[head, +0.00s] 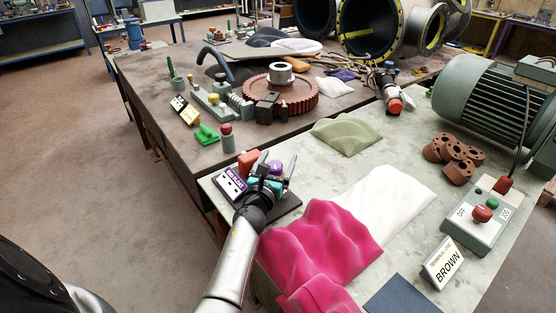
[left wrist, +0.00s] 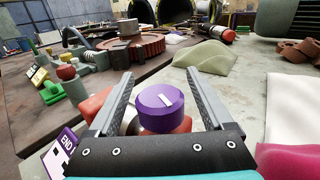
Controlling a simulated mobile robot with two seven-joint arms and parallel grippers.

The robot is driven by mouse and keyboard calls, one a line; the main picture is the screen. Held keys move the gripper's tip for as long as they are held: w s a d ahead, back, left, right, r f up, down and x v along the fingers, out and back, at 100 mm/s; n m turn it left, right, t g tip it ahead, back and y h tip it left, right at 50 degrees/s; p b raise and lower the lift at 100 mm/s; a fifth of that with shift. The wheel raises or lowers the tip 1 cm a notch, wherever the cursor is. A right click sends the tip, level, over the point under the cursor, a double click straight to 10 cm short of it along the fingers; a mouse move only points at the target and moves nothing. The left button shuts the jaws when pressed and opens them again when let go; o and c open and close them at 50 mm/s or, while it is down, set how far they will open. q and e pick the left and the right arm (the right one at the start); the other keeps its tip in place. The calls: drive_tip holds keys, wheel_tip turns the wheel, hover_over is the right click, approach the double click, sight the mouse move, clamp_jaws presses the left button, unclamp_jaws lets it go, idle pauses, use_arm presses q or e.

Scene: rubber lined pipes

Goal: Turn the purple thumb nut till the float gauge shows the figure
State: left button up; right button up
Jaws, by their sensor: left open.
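The purple thumb nut (left wrist: 161,106) has a white line on its top. It sits between the two fingers of my left gripper (left wrist: 161,76), with a visible gap on each side. In the head view the purple nut (head: 275,167) shows behind my left gripper (head: 276,173), which is open at the near left corner of the pale table. A purple gauge panel (head: 230,185), its lettering starting "END", stands just left of the gripper. Its reading is too small to tell and is cut off in the left wrist view. My right gripper is not in view.
A red block (head: 248,161) stands close to the left of the nut. Pink cloth (head: 320,240) and white cloth (head: 388,205) lie to the right. A sign reading BROWN (head: 443,264), a switch box (head: 482,220) and a green motor (head: 490,98) are farther right.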

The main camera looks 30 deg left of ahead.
use_arm(q)
clamp_jaws()
idle(0.6)
drive_tip(key=shift+m+h, duration=0.3)
drive_tip(key=shift+h, duration=0.2)
